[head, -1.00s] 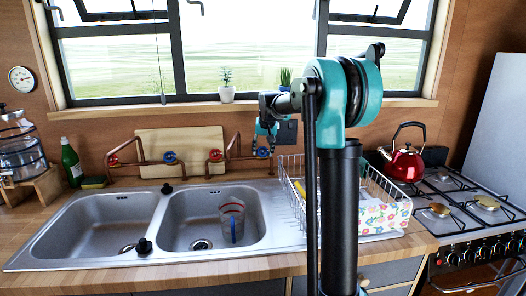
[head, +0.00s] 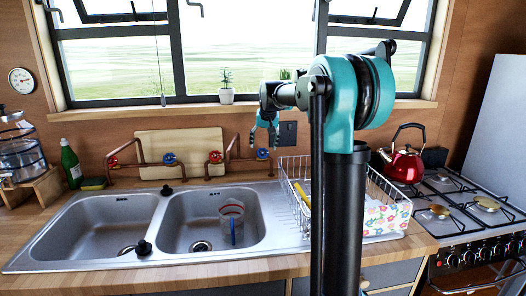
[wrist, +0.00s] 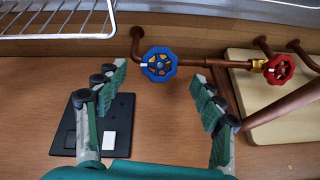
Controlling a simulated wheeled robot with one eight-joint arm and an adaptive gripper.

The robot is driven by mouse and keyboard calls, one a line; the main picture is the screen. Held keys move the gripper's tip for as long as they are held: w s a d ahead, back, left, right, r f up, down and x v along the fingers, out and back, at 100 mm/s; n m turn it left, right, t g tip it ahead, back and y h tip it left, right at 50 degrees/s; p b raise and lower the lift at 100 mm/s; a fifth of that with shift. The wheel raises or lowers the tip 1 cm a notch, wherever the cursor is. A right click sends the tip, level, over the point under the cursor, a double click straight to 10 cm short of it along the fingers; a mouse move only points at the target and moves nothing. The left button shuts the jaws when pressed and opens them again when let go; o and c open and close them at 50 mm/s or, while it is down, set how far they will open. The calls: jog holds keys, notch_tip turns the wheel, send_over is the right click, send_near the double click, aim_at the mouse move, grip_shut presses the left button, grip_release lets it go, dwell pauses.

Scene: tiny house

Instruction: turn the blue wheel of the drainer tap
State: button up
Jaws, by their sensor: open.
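The blue wheel (head: 263,154) belongs to the copper tap on the right, beside the drainer. In the wrist view the blue wheel (wrist: 159,64) faces me, with a white mark on its left rim. My gripper (head: 265,132) is just above the wheel in the head view. In the wrist view my gripper (wrist: 158,84) is open and empty, its green-padded fingers spread to either side of the wheel's line. I see no contact with the wheel. The same tap's red wheel (head: 215,156) also shows in the wrist view (wrist: 279,69).
A wire dish drainer (head: 291,190) stands right of the sink (head: 185,252). A second tap with red and blue wheels (head: 169,158) is at the left. A wooden board (head: 190,142) leans behind the pipes. A black wall socket (wrist: 118,125) is near my left finger.

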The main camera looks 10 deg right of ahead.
jog(key=v, duration=0.7)
jog(key=shift+r, duration=0.2)
jog(key=shift+s, duration=0.1)
jog(key=shift+s, duration=0.1)
dwell(1.0)
